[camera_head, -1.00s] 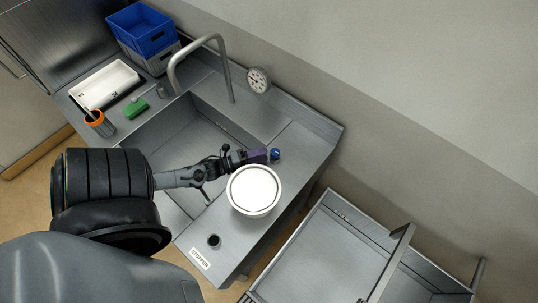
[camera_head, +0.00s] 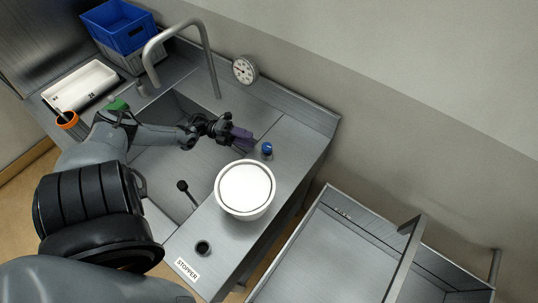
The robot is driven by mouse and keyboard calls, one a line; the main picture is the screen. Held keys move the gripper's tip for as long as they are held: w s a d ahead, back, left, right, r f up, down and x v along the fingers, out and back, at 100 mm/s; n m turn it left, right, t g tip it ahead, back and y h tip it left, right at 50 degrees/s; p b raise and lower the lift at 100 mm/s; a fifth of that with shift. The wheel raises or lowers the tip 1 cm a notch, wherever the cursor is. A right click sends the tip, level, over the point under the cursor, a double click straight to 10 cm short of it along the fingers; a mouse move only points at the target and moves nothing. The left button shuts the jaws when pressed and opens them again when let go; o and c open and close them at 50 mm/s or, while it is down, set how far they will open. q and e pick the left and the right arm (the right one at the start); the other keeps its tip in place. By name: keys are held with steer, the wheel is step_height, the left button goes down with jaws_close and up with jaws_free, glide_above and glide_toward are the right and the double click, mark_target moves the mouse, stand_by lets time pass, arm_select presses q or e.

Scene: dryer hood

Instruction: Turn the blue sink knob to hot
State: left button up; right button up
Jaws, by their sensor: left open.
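The blue sink knob (camera_head: 267,149) stands on the steel counter, right of the sink basin and just behind a white round pot (camera_head: 245,188). My left gripper (camera_head: 246,138) is open and empty, with purple fingertips, to the left of the knob and apart from it by a small gap. The left arm reaches over the basin from the left. The knob's pointer and any hot mark are too small to make out. My right gripper is not in view.
A tall curved faucet (camera_head: 212,62) and a round dial gauge (camera_head: 245,70) stand behind the basin. Blue crate (camera_head: 122,28), white tray (camera_head: 80,85) and orange cup (camera_head: 67,120) are at the left. A stopper hole (camera_head: 203,248) is in front of the pot.

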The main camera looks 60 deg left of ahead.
mark_target(269, 146)
arm_select(q)
steer(key=shift+m+g+h, duration=0.3)
steer(key=shift+g, duration=0.3)
steer(key=p+x, duration=0.1)
steer(key=x, duration=0.8)
steer(key=shift+w+d, duration=0.3)
steer(key=shift+d, duration=0.15)
steer(key=shift+f, duration=0.1)
jaws_close()
